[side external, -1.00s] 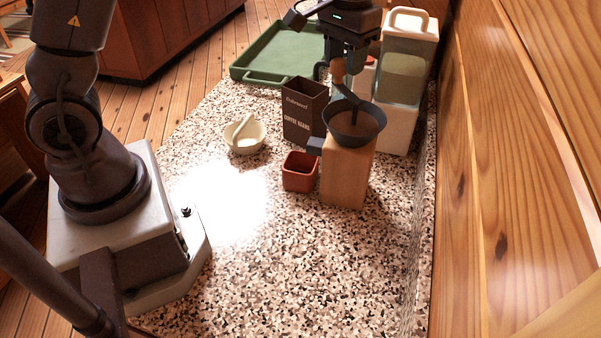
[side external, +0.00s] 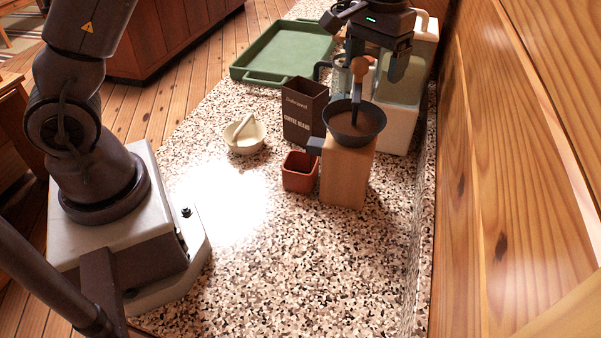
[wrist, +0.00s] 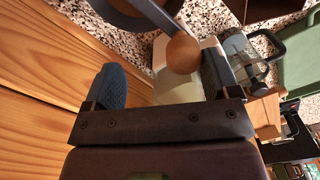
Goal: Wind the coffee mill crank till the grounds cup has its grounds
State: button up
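The coffee mill (side external: 346,178) has a light wooden body, a dark hopper bowl (side external: 370,130) on top with brown contents, and a crank with a round wooden knob (side external: 360,69). The knob also shows in the wrist view (wrist: 184,54). My gripper (side external: 375,72) is above the mill, fingers pointing down. In the wrist view its fingers (wrist: 165,80) are apart, with the knob between them, nearer the right finger; I see a gap on the left. The square terracotta cup (side external: 300,174) stands left of the mill, under its dark spout (side external: 315,145). Its contents cannot be made out.
A dark coffee-beans box (side external: 304,112) stands close behind the cup. A white mortar with a pestle (side external: 245,136) is to its left. A green tray (side external: 285,50) lies at the back. A pale canister (side external: 400,120) stands behind the mill, near the wooden wall. The front counter is clear.

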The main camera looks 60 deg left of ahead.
jog(key=shift+w+d, duration=0.2)
jog(key=shift+d, duration=0.45)
jog(key=shift+c, duration=0.6)
jog(key=c, duration=0.8)
jog(key=shift+w+d, duration=0.2)
jog(key=shift+d, duration=1.15)
jog(key=shift+s+d, duration=0.3)
jog(key=shift+d, duration=0.4)
jog(key=shift+s+d, duration=0.3)
jog(key=shift+d, duration=0.4)
jog(key=shift+s+d, duration=1)
jog(key=shift+s, duration=0.2)
